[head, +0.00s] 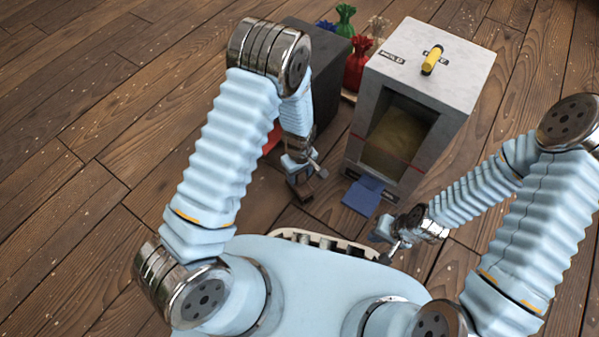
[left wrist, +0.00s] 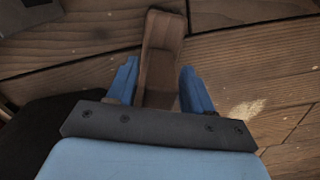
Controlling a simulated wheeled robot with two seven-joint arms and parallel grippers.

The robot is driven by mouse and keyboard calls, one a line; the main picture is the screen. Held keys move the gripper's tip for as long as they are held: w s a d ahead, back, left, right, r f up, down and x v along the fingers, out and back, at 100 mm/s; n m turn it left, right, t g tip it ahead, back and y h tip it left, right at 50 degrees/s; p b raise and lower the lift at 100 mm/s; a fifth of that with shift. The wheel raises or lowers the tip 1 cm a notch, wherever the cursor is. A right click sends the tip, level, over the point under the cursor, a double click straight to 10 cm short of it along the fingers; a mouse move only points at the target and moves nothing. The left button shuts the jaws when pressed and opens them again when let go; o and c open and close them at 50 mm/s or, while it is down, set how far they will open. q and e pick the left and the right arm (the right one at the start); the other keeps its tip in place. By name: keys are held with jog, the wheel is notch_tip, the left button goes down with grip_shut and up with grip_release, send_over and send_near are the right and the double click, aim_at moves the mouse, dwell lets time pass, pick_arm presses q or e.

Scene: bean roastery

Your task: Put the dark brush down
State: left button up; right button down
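The dark brush (left wrist: 162,55) is a brown, wooden-looking piece between the blue fingers of my left gripper (left wrist: 160,88) in the left wrist view. The fingers lie close along both its sides, and its far end sticks out past them over the plank floor. In the head view, my left gripper (head: 301,172) points down at the centre, with the brown brush (head: 302,190) low at its tips; I cannot tell whether it touches the floor. My right gripper (head: 388,246) is low at the right of centre; its fingers are too small to read.
A grey cabinet (head: 436,62) with an open front and a yellow handle (head: 432,60) stands right of my left gripper. A blue flap (head: 362,197) lies at its foot. A dark box (head: 328,72) and several coloured sacks (head: 357,62) stand behind. Plank floor at left is clear.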

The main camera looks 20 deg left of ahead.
pick_arm(q)
jog(key=shift+o, duration=0.6)
jog(key=shift+r, duration=0.1)
jog(key=shift+r, duration=0.3)
notch_tip(320, 180, up, 11)
jog(key=p, duration=0.3)
jog(key=shift+s+a, duration=0.15)
jog(key=shift+s, duration=0.1)
jog(key=s+f+m+h, duration=0.2)
jog(key=s+f+m, duration=0.1)
jog(key=s, duration=0.3)
jog(key=s+d+f+m+h, duration=0.1)
jog(key=s+f+m+h, duration=0.1)
jog(key=s+f+m, duration=0.2)
jog(key=s, duration=0.3)
jog(key=shift+s+f+m+t, duration=0.25)
jog(key=shift+s+m+t, duration=0.05)
jog(key=shift+t, duration=0.1)
